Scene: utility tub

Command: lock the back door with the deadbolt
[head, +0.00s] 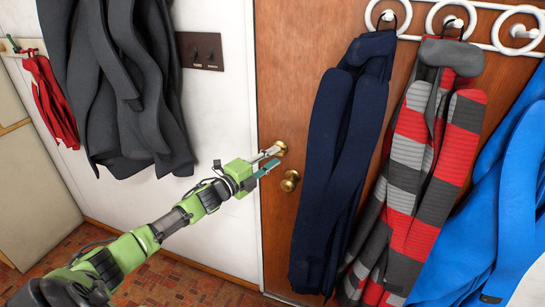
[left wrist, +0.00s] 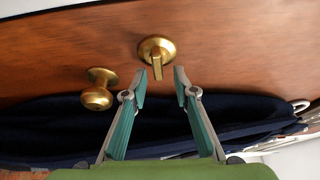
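The brown wooden back door (head: 285,80) is shut in its white frame. A brass deadbolt with a thumb turn (head: 281,148) sits near the door's left edge, above a round brass knob (head: 290,181). In the left wrist view the deadbolt turn (left wrist: 157,60) lies just beyond the fingertips, with the knob (left wrist: 97,92) to its left. My left gripper (head: 272,160) is at the deadbolt; its fingers (left wrist: 160,80) are apart, one on each side of the turn, with nothing held. Whether a finger touches the turn cannot be told. My right gripper is not in view.
A navy coat (head: 345,150) and a striped red and grey coat (head: 425,150) hang on the door from a white hook rack (head: 480,28). A blue coat (head: 500,200) hangs at right. Grey coats (head: 125,90) hang on the left wall, near a switch plate (head: 200,50).

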